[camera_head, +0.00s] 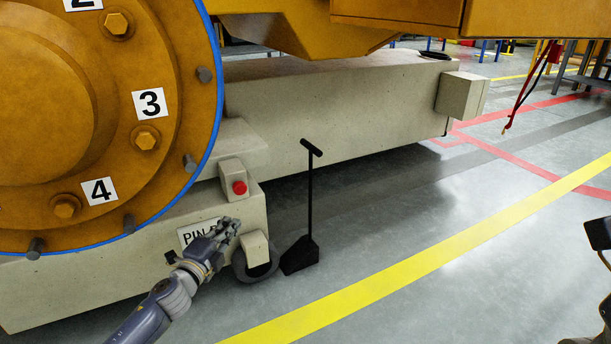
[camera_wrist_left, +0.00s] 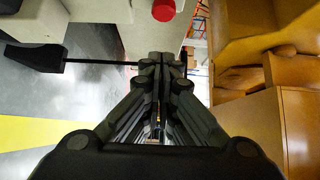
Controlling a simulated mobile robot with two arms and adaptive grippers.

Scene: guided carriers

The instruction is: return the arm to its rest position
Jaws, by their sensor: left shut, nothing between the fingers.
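My left gripper (camera_head: 227,228) is in front of the beige carrier base (camera_head: 330,115) in the head view, over part of a white label reading "PIN". It is shut and empty. The left wrist view shows its fingers (camera_wrist_left: 163,62) closed together, pointing away from the camera. A red button (camera_head: 239,188) on a beige box is just above the gripper; it also shows in the left wrist view (camera_wrist_left: 164,10). I cannot tell whether the gripper touches the base.
A large orange round flange (camera_head: 60,120) with numbered bolts fills the upper left. A black T-handled bar (camera_head: 310,200) stands beside a caster wheel (camera_head: 256,268). A yellow floor line (camera_head: 400,262) crosses the grey floor. Open floor lies to the right.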

